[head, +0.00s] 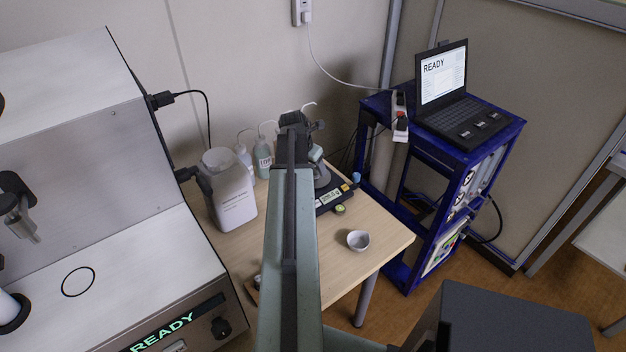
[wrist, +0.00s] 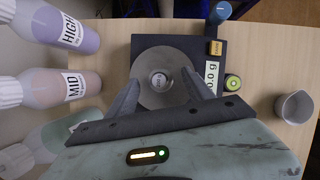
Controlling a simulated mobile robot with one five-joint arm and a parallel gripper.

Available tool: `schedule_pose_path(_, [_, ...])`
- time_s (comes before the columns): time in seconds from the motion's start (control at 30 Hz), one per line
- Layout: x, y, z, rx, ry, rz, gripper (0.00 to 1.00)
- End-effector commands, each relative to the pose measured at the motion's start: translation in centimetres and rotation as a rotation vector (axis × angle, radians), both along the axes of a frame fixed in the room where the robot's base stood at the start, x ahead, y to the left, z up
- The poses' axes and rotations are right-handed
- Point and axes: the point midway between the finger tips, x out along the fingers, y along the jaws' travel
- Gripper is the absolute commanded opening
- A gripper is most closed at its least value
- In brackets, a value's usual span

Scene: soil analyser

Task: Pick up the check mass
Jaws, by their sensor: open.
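The check mass (wrist: 158,80) appears in the wrist view as a small round metal piece with a marked top, resting on the round grey pan (wrist: 152,60) of a dark balance (wrist: 205,48). My gripper (wrist: 158,88) is open, with one finger on either side of the mass as seen from the wrist. Whether the fingers are level with it or above it I cannot tell. In the head view my gripper (head: 300,122) is over the back of the balance (head: 330,200), and my arm hides part of the pan and the mass.
Bottles marked HIGH (wrist: 70,30) and MID (wrist: 62,88) stand left of the balance. A small grey cup (wrist: 295,107) and a green-ringed round item (wrist: 232,82) are on the right. A white container (head: 230,195) and a large analyser (head: 90,170) stand left in the head view.

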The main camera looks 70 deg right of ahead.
Motion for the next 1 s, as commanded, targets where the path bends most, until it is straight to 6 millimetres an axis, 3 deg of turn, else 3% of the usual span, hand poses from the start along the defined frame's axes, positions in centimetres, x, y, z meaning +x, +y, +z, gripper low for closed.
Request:
schedule_pose_path(0.03, [0.0, -0.5, -1.7, 0.000, 0.000, -0.001, 0.61])
schedule_pose_path(0.07, [-0.1, -0.6, -1.9, 0.000, 0.000, -0.001, 0.61])
schedule_pose_path(0.3, [-0.2, -0.7, -1.7, 0.000, 0.000, 0.000, 0.61])
schedule_pose_path(0.37, [-0.1, -0.7, -1.6, 0.000, 0.000, 0.000, 0.47])
schedule_pose_path(0.53, [-0.1, -0.7, -1.6, 0.000, -0.001, 0.000, 0.00])
schedule_pose_path(0.83, [-0.1, -0.7, -1.4, 0.000, -0.001, 0.001, 0.00])
schedule_pose_path(1.0, [0.0, -0.6, 0.3, 0.000, -0.001, 0.001, 0.00])
